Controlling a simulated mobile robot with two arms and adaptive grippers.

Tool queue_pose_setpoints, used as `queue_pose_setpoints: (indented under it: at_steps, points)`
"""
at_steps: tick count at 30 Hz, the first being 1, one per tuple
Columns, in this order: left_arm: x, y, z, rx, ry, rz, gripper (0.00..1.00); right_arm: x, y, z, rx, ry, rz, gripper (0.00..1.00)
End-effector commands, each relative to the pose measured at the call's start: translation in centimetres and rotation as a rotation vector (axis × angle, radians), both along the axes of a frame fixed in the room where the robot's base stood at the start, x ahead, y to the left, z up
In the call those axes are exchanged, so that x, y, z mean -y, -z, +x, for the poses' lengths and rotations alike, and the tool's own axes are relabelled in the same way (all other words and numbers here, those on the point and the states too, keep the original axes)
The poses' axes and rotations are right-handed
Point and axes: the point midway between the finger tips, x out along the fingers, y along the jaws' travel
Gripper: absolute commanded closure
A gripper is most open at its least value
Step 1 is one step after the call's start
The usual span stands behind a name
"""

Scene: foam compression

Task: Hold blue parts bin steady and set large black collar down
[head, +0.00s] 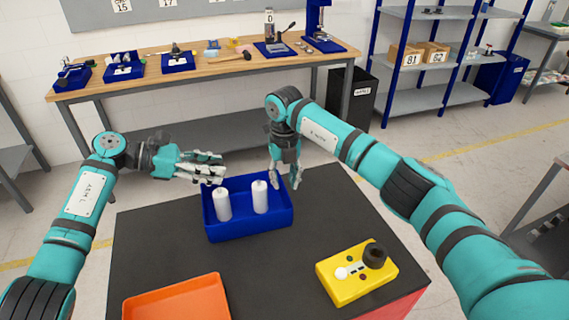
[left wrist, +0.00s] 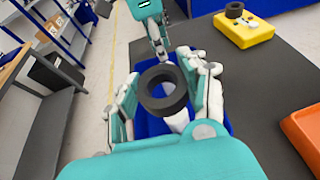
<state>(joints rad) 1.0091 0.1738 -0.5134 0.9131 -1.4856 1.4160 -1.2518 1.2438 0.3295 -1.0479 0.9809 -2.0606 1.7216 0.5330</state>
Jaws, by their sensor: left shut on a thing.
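The blue parts bin (head: 248,231) stands on the dark table top with two white cylinders (head: 223,205) (head: 260,197) upright in it. My left gripper (head: 215,170) is above the bin's back left part. In the left wrist view, a large black collar (left wrist: 151,102) sits between its fingers (left wrist: 166,85), above the bin and a white cylinder (left wrist: 178,122). The fingers hide this collar in the head view. My right gripper (head: 285,182) points down at the bin's back right corner, its fingertips apart. I cannot see whether they touch the wall.
A yellow block (head: 345,285) with another black collar (head: 375,256) and a white knob stands at the front right. An orange tray (head: 178,303) lies at the front left. A wooden workbench (head: 200,64) and blue shelving (head: 440,60) stand behind. The table between bin and block is clear.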

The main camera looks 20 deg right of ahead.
Motion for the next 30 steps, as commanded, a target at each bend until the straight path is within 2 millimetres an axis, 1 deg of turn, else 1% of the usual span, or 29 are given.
queue_pose_setpoints:
  at_steps: [1,3,9,13,20,21,28,30]
  points:
    - [0.0,0.0,0.0,0.0,0.0,0.0,0.88,0.0,1.0,-0.1,-0.003,0.0,0.0,0.69]
    - [0.0,0.0,0.0,0.0,0.0,0.0,0.88,0.0,2.1,-0.1,-0.002,-0.001,0.0,0.69]
    - [0.0,0.0,0.0,0.0,0.0,0.0,0.88,0.0,4.2,0.0,0.0,0.0,0.0,0.69]
    - [0.0,0.0,0.0,0.0,0.0,0.0,0.88,0.0,4.7,0.0,0.001,-0.001,0.0,0.69]
    - [0.0,0.0,0.0,0.0,0.0,0.0,0.88,0.0,4.8,0.0,0.001,-0.001,0.0,0.69]
    - [0.0,0.0,0.0,0.0,0.0,0.0,0.88,0.0,4.8,0.0,0.001,-0.001,0.0,0.71]
    - [0.0,0.0,0.0,0.0,0.0,0.0,0.88,0.0,4.8,0.0,0.001,-0.001,0.0,1.0]
    - [0.0,0.0,0.0,0.0,0.0,0.0,0.88,0.0,4.8,0.0,0.001,-0.001,0.0,1.0]
